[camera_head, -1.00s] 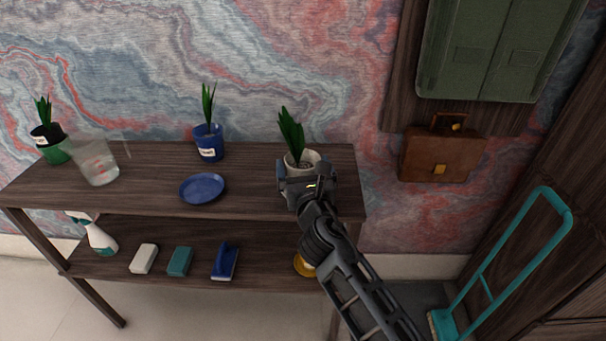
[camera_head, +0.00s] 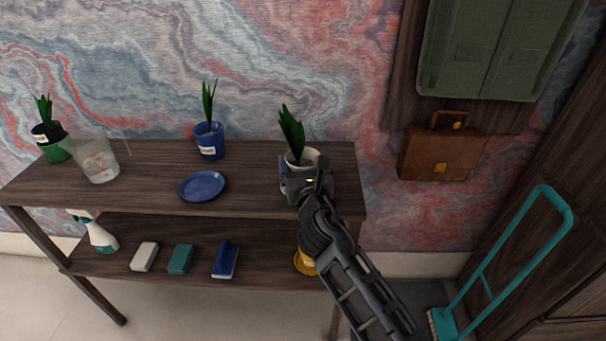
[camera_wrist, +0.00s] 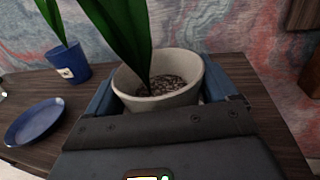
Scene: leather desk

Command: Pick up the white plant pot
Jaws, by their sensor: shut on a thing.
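The white plant pot (camera_head: 310,157) holds dark soil and a green leafy plant, and is at the right end of the shelf top. It shows large in the wrist view (camera_wrist: 160,101), upright, with one blue finger on each side of it. My gripper (camera_head: 304,172) is shut on the white pot. The gripper body hides the lower part of the pot, so I cannot tell whether its base touches the wood.
A blue plate (camera_head: 202,186) and a blue plant pot (camera_head: 209,142) are to the left on the shelf top (camera_head: 255,165). A clear container (camera_head: 99,162) and a green pot (camera_head: 55,150) stand further left. A brown briefcase (camera_head: 440,155) is on the right.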

